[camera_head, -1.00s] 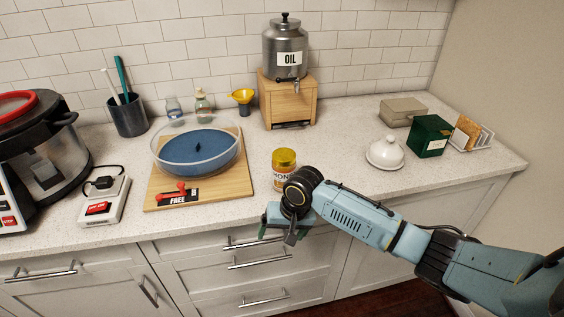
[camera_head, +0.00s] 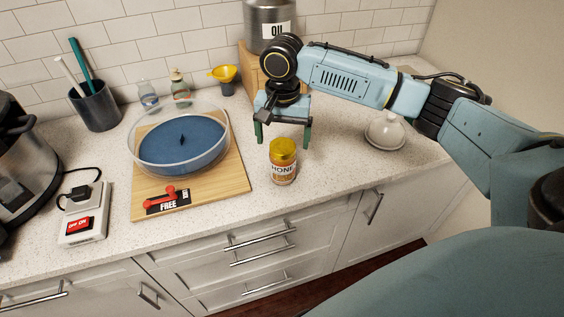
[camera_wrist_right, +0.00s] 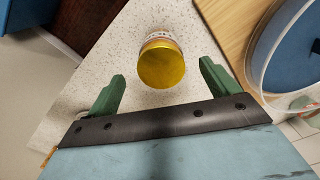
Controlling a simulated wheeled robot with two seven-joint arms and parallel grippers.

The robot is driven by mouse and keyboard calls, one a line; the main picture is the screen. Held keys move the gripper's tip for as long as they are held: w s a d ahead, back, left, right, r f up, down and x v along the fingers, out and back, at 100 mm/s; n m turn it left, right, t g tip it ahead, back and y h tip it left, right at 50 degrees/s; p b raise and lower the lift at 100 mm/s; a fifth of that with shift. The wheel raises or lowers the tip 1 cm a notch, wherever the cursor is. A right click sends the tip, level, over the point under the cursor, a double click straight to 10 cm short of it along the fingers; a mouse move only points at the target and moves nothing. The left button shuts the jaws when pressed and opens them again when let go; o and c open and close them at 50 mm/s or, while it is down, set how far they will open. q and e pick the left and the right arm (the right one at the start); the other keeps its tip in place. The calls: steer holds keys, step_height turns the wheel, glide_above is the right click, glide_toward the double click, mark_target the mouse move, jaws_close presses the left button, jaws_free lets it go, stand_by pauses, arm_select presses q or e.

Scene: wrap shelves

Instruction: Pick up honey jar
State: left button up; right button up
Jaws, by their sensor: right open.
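The honey jar (camera_head: 283,168) stands upright on the counter, with a gold lid and a label reading HONE. It is right of the wooden board. My right gripper (camera_head: 283,139) is open and empty, with its green fingers pointing down, above and just behind the jar in the head view. In the right wrist view, the jar's gold lid (camera_wrist_right: 162,66) lies ahead of and between the two spread fingers of the right gripper (camera_wrist_right: 162,88), apart from both. My left gripper is not in view.
A wooden board (camera_head: 232,182) with a blue round dish (camera_head: 183,146) is left of the jar. The oil dispenser (camera_head: 268,20) stands behind my right arm. A white domed lid (camera_head: 385,130) is to the right. Counter in front of the jar is clear.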

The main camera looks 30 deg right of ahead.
mark_target(283, 146)
step_height(283, 146, down, 6)
steer(key=shift+w+d+r, duration=0.1)
steer(key=shift+f, duration=0.35)
steer(key=c, duration=1.4)
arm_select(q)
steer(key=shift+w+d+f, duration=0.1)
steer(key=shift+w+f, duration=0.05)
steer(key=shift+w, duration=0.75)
arm_select(e)
steer(key=shift+c, duration=0.4)
steer(key=shift+w, duration=0.1)
